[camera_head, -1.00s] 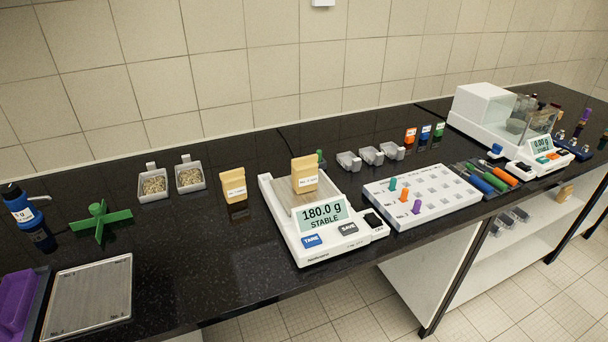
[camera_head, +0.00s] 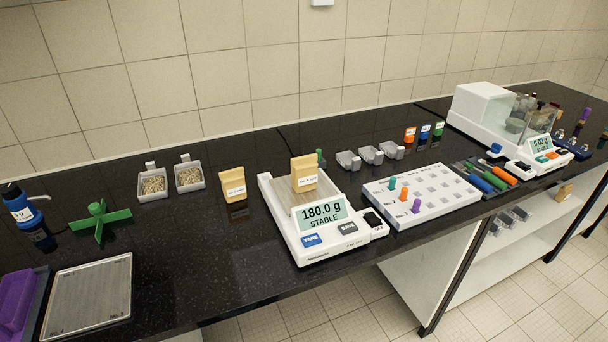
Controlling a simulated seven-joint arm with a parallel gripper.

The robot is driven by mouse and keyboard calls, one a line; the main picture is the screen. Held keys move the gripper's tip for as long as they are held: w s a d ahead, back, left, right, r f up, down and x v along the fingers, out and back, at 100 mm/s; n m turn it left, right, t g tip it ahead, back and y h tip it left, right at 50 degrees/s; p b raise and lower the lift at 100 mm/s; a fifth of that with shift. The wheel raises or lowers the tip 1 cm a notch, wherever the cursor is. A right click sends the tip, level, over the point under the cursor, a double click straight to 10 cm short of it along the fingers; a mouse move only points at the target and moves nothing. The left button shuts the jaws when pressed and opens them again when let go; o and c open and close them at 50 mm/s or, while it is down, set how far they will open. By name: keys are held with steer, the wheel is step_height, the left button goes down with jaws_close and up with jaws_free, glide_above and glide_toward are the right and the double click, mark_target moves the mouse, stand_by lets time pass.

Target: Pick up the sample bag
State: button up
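Two tan sample bags with white labels are in view. One sample bag (camera_head: 304,171) stands upright on the pan of the white balance (camera_head: 335,245), whose display reads 180.0 g STABLE. The other sample bag (camera_head: 232,182) stands on the black bench to the left of the balance. The label writing is too small to read. My gripper is not in view.
Two grey trays of grains (camera_head: 154,184) stand left of the bags, near a green cross-shaped part (camera_head: 100,218). A white rack with pegs (camera_head: 422,193) is right of the balance. The bench front between the metal plate (camera_head: 90,297) and the balance is clear.

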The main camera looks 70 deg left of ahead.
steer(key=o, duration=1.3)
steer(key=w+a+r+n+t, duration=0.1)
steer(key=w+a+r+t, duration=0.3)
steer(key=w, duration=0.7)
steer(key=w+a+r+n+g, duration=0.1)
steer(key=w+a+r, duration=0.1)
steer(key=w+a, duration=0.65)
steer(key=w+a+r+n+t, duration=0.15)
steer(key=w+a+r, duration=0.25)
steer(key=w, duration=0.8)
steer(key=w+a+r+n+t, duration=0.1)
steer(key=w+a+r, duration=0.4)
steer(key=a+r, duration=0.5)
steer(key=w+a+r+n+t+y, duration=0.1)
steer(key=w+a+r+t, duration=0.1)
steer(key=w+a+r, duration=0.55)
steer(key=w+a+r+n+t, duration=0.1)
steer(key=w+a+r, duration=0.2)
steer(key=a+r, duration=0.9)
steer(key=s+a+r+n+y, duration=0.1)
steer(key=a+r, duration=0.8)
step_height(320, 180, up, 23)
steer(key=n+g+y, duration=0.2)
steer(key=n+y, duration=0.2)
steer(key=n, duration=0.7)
glide_above(305, 163)
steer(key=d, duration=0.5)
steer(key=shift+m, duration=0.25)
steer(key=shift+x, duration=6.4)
